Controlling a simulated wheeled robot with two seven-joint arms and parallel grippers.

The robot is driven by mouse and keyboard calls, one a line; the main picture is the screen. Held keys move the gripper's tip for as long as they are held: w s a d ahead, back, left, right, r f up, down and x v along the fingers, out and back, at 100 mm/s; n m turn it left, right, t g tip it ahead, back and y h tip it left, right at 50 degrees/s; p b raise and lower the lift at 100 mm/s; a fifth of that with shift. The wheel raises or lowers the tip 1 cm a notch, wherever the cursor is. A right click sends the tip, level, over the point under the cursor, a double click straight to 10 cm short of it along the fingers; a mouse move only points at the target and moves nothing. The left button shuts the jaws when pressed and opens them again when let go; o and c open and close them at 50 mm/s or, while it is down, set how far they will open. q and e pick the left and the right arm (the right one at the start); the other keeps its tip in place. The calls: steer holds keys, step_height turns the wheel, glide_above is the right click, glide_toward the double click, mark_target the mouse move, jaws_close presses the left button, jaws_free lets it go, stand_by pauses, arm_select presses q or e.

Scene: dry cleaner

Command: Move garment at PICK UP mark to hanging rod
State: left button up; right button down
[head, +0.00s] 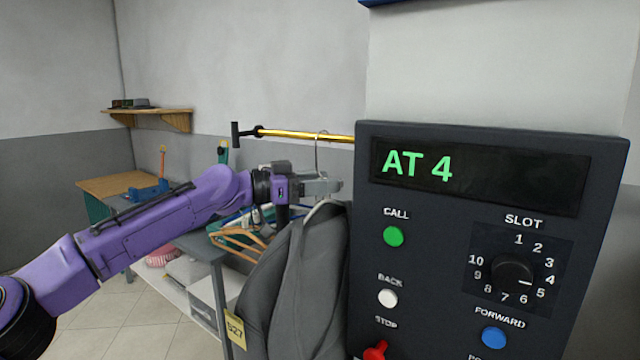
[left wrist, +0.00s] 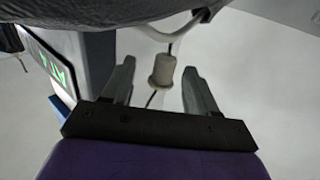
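A dark grey garment (head: 293,280) hangs on a white hanger (head: 322,208), with a yellow number tag (head: 235,328) at its lower left. The hanger's hook (head: 317,150) reaches up to the yellow rod (head: 290,134). My left gripper (head: 328,186) is at the hanger's neck, just above the garment's shoulders. In the left wrist view its two fingers (left wrist: 160,88) stand apart on either side of the pale hanger collar (left wrist: 163,66), with gaps showing on both sides. The garment (left wrist: 100,12) fills the top of that view. No PICK UP mark shows. My right gripper is out of view.
A dark control panel (head: 480,240) reading "AT 4" stands close on the right and hides the rod's right end and the garment's right edge. Behind the garment is a table with wooden hangers (head: 238,238). A wooden shelf (head: 150,112) is on the back wall.

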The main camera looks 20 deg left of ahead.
arm_select(q)
steer(key=shift+f, duration=0.1)
steer(key=shift+a, duration=0.15)
steer(key=b+v, duration=0.4)
steer(key=v, duration=0.6)
steer(key=shift+s, duration=0.15)
steer(key=shift+s+a, duration=0.1)
steer(key=s+a+b, duration=0.2)
steer(key=s+b, duration=0.1)
steer(key=s, duration=0.4)
steer(key=s+a+b, duration=0.3)
steer(key=s, duration=0.4)
steer(key=shift+s+a, duration=0.3)
steer(key=shift+s, duration=0.1)
